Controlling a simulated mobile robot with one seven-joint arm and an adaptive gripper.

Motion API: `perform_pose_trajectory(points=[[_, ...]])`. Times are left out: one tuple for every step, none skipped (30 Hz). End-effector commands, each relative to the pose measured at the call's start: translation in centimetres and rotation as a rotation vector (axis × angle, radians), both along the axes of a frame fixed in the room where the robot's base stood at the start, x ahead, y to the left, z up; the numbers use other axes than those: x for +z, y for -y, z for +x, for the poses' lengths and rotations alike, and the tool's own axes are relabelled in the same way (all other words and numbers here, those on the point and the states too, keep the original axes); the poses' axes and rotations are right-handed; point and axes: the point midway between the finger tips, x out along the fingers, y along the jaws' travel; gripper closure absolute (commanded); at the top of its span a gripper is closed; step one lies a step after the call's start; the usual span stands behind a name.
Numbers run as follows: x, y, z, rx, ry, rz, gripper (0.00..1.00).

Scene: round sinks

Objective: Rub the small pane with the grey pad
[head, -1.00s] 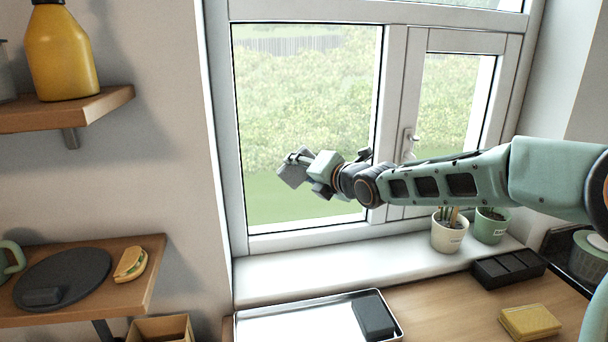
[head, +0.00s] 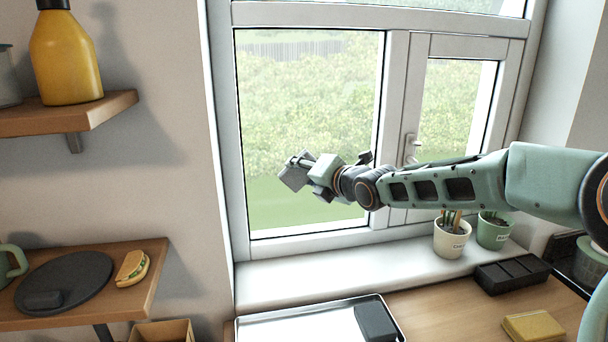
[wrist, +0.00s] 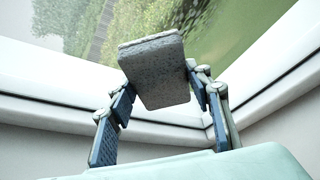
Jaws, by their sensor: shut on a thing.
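My gripper (head: 308,168) is shut on the grey pad (head: 294,177) and holds it up, tilted, in front of the window. In the wrist view the speckled grey pad (wrist: 157,72) sits between my gripper's two fingers (wrist: 160,85). In the head view it overlaps the lower part of the wide left pane (head: 300,100). I cannot tell whether it touches the glass. The narrower right pane (head: 455,105), in a casement with a handle, is the smaller of these two. My forearm crosses in front of its lower part.
Two potted plants (head: 452,238) stand on the sill (head: 300,270). Below are a metal tray (head: 270,325) with a dark block (head: 375,322), a black sectioned box (head: 512,272) and a yellow sponge (head: 533,327). Shelves at left hold a yellow bottle (head: 65,60), a dark plate (head: 85,275) and a sandwich (head: 132,268).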

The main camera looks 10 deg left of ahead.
Motion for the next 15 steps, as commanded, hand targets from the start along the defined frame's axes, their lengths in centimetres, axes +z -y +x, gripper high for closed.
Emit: perform_pose_trajectory(points=[[-0.02,-0.06,0.09,0.000,0.000,0.000,0.73],[-0.02,-0.09,0.15,0.000,0.000,0.000,0.73],[-0.03,-0.12,0.21,0.001,-0.001,0.000,0.73],[-0.04,-0.16,0.26,0.001,-0.001,0.000,0.73],[-0.04,-0.19,0.30,0.001,-0.001,0.000,0.73],[-0.04,-0.23,0.38,0.001,-0.001,0.000,0.73],[-0.05,-0.26,0.43,0.001,-0.001,0.000,0.73],[-0.05,-0.29,0.49,0.001,-0.001,0.000,0.73],[-0.04,-0.33,0.57,0.001,-0.001,0.000,0.73],[-0.04,-0.35,0.62,0.001,-0.001,0.000,0.73],[-0.04,-0.37,0.69,0.001,-0.001,0.000,0.73],[-0.06,-0.39,0.76,0.001,-0.001,0.000,0.73],[-0.07,-0.41,0.82,0.001,-0.001,0.000,0.73],[-0.07,-0.42,0.88,0.001,-0.001,0.000,0.73],[-0.09,-0.45,0.95,0.000,-0.001,-0.001,0.73]])
